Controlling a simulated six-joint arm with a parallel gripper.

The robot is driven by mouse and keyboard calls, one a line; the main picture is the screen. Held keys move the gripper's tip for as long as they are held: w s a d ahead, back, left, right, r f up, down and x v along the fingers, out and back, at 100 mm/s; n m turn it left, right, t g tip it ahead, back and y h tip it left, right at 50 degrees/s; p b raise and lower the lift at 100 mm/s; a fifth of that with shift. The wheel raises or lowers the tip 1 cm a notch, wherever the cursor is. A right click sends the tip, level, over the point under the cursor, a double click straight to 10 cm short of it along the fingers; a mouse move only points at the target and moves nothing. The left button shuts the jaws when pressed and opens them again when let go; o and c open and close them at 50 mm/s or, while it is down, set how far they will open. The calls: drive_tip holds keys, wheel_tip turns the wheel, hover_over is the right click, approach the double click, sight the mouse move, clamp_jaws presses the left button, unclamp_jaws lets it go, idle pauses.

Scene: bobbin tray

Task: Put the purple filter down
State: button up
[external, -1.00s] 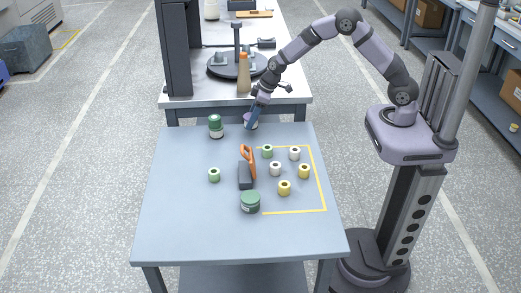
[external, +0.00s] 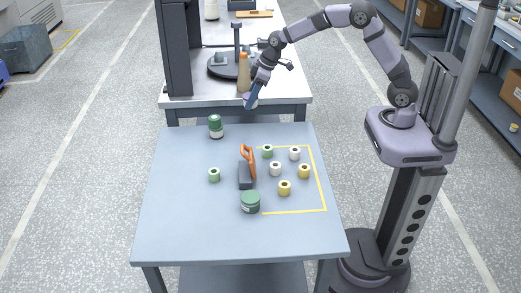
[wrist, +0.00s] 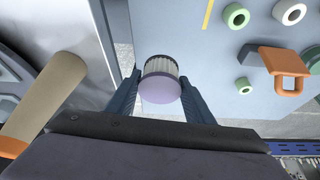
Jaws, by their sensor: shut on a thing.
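The purple filter (wrist: 161,88) has a pale purple end cap and a pleated white body with a dark rim. My gripper (wrist: 160,97) is shut on it, with one blue finger on each side in the wrist view. In the external view my gripper (external: 252,97) is raised near the gap between the blue-grey table (external: 190,220) and the white bench behind it. Only a small part of the filter (external: 250,101) shows there, behind the fingers.
Several green, white and yellow bobbins (external: 275,169), an orange-handled tool (external: 247,160), a green tin (external: 250,202) and a green jar (external: 215,127) stand on the table. A tan bottle (external: 243,75) stands on the bench close to my gripper. The table's left front is clear.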

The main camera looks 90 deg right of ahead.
drive_tip(key=shift+a+r, duration=0.2)
drive_tip(key=shift+r, duration=1)
drive_tip(key=s+a+n+g+y, duration=0.15)
drive_tip(key=a+n, duration=0.35)
drive_tip(key=a, duration=0.9)
drive_tip(key=s+a+n+y, duration=0.2)
drive_tip(key=a+n, duration=0.4)
drive_tip(key=a, duration=0.8)
drive_tip(key=s+a+n+g+y, duration=0.2)
drive_tip(key=s+a+n+g, duration=0.2)
drive_tip(key=s+a+n, duration=0.9)
drive_tip(key=shift+s+a+f+m+t+h, duration=0.15)
drive_tip(key=shift+a+f+m, duration=0.55)
drive_tip(key=shift+f, duration=1.85)
drive_tip(key=shift+s+a+f+m+t+h, duration=0.1)
drive_tip(key=shift+s+a+f+m, duration=0.45)
drive_tip(key=shift+f, duration=2)
drive_tip(key=shift+w+a+f+m+t+h, duration=0.1)
drive_tip(key=shift+a+f+m, duration=0.8)
drive_tip(key=shift+f, duration=1.65)
drive_tip(key=shift+f+b, duration=0.2)
drive_tip(key=shift+b, duration=0.3)
